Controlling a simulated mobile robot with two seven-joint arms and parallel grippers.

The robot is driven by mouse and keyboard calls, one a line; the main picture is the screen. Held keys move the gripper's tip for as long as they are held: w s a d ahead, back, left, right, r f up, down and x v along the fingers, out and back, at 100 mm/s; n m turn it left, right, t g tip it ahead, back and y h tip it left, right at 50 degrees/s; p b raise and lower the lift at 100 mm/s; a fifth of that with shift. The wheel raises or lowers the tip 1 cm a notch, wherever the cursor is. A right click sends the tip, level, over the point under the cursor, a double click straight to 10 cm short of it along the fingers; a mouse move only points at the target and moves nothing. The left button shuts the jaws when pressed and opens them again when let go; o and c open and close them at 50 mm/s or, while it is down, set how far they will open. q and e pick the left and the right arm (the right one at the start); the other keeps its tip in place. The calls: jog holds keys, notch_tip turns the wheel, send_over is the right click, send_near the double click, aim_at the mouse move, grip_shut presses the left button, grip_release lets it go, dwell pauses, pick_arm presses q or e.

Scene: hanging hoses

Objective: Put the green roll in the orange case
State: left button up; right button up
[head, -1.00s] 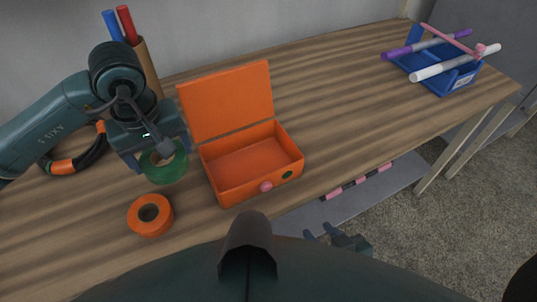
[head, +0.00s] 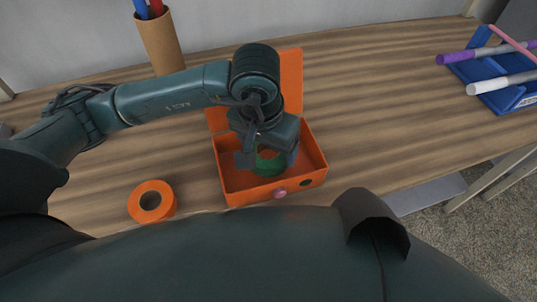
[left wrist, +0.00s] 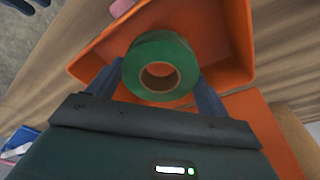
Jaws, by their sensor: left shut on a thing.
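The green roll (head: 267,165) is held between the fingers of my left gripper (head: 266,158), over the orange case. It also shows in the left wrist view (left wrist: 161,46), between both fingers. The orange case (head: 314,161) stands open on the table, its lid raised at the back. The roll is within the case's outline; I cannot tell whether it touches the floor of the case. My left arm hides part of the lid and the case. My right gripper is not in view.
An orange roll (head: 152,202) lies left of the case. A cardboard tube (head: 160,42) with blue and red sticks stands at the back left. A blue rack (head: 504,88) with sticks is at the right. The table between case and rack is clear.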

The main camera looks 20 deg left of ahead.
aim_at(267, 151)
pick_arm(q)
notch_tip(267, 151, down, 4)
jog(key=shift+r, duration=0.1)
jog(key=shift+f+b, duration=0.25)
jog(key=shift+b, duration=0.1)
jog(key=o, duration=1.1)
jog(key=shift+r, duration=0.1)
jog(key=shift+c, duration=0.2)
jog(key=shift+r+p, duration=0.45)
jog(key=shift+r, duration=0.05)
jog(key=r, duration=0.3)
jog(key=s+r, duration=0.1)
jog(key=r, duration=0.7)
jog(key=shift+s+a+r, duration=0.15)
jog(key=shift+s+a, duration=0.05)
jog(key=shift+s, duration=0.2)
